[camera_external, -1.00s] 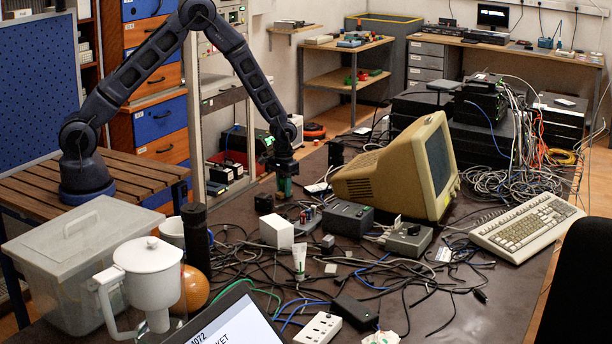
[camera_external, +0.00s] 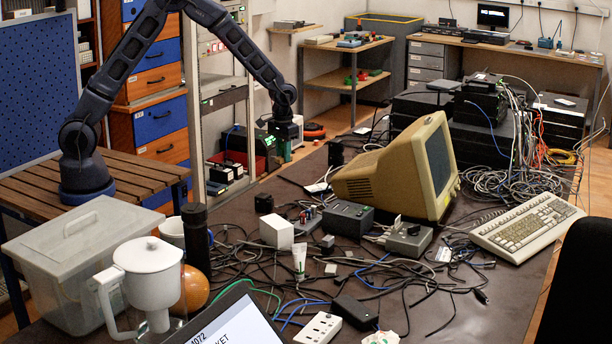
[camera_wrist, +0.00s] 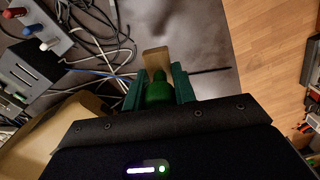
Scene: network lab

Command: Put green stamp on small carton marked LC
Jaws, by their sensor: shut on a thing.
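My gripper (camera_external: 284,150) hangs above the table's far left edge. In the wrist view its dark green fingers (camera_wrist: 159,91) are shut on the green stamp (camera_wrist: 158,93), whose rounded green part shows between them. A tan piece (camera_wrist: 155,58) shows just past the stamp; I cannot tell whether it is the stamp's own block or a carton below. In the external view the stamp is too small to separate from the fingers. No LC marking is readable. A plain white box (camera_external: 276,231) stands on the table, with no lettering visible.
The beige monitor (camera_external: 395,172) stands right of my gripper. Grey boxes (camera_external: 348,218), a device with coloured tops (camera_wrist: 42,30) and tangled cables crowd the table. A clear bin (camera_external: 75,255) and white jug (camera_external: 148,275) stand at front left. Bare tabletop (camera_wrist: 195,35) shows past the stamp.

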